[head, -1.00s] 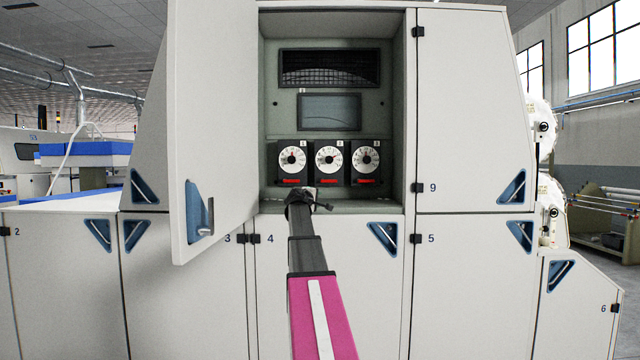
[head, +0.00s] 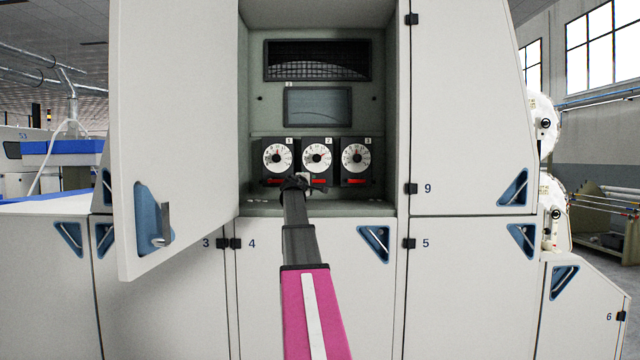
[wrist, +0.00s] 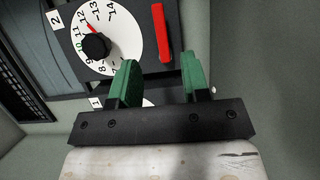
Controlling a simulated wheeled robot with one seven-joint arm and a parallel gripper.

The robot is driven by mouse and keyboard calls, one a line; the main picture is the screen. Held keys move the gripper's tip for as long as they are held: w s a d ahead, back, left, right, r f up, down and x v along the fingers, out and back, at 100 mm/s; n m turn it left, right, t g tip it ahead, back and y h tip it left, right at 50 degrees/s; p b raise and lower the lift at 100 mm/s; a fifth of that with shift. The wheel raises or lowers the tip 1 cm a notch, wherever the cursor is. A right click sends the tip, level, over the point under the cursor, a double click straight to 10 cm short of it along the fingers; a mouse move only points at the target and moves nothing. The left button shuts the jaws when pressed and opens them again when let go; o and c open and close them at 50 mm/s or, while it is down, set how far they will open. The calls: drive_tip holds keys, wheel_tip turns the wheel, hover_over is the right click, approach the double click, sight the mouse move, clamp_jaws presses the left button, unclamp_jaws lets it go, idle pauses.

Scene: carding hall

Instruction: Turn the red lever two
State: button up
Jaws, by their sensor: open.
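Red lever two (head: 318,181) is a flat red bar below dial two (head: 317,157), the middle of three white dials. In the wrist view, red lever two (wrist: 161,32) appears upright beside dial two (wrist: 97,40), whose pointer is near 12. My gripper (wrist: 160,66) is open, with two green fingers. In the picture they sit just below the lever's lower end, one to each side of its line, and nothing is seen between them that they grip. In the head view my gripper (head: 300,183) is in front of the panel, partly covering the levers' row.
Red lever one (head: 275,181) and red lever three (head: 355,181) flank it. The recess has side walls and a bottom ledge (head: 345,209). An open cabinet door (head: 175,120) with a handle stands at the left. A dark screen (head: 318,107) is above the dials.

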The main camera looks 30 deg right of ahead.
sight(320, 181)
drive_tip(key=x, duration=0.9)
drive_tip(key=shift+w+d, duration=0.2)
drive_tip(key=shift+d, duration=0.1)
clamp_jaws()
